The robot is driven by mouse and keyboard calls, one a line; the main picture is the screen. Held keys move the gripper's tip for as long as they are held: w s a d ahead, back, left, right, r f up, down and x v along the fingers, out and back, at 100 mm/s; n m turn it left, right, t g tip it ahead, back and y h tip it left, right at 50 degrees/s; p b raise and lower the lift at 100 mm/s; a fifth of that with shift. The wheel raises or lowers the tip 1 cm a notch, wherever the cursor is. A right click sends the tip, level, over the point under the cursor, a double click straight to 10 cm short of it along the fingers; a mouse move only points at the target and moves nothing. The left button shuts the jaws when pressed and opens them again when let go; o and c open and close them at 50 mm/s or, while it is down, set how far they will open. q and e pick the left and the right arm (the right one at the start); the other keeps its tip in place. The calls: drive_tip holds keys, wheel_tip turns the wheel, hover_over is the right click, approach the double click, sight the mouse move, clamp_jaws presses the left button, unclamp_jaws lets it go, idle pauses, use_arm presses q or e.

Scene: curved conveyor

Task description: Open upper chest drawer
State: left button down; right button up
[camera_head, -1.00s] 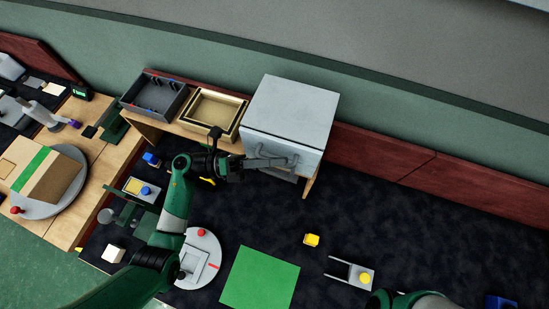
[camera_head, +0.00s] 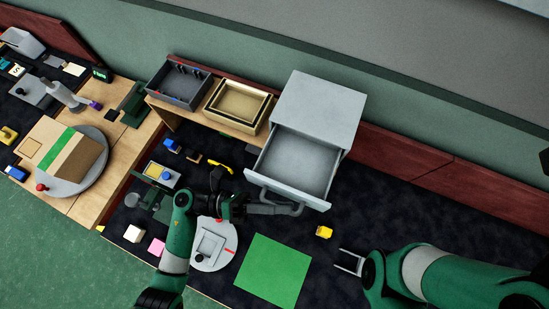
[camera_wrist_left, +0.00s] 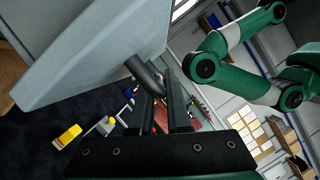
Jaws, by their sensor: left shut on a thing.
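The grey-white chest (camera_head: 322,108) stands on the wooden shelf at the back. Its upper drawer (camera_head: 298,165) is pulled well out, and its inside looks empty. My left gripper (camera_head: 262,207) is shut on the drawer handle (camera_head: 291,207), a dark bent bar on the drawer front. In the left wrist view the handle (camera_wrist_left: 147,75) runs between the two dark fingers (camera_wrist_left: 165,108), close to the drawer front (camera_wrist_left: 90,50).
A dark tray (camera_head: 178,85) and a gold tray (camera_head: 238,104) stand left of the chest.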

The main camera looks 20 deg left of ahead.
use_arm(q)
drive_tip(key=c, duration=0.9)
unclamp_jaws()
drive_tip(key=shift+w, duration=0.1)
drive_tip(key=b+v, duration=0.2)
drive_tip(key=v, duration=0.9)
drive_tip(key=shift+a, duration=0.3)
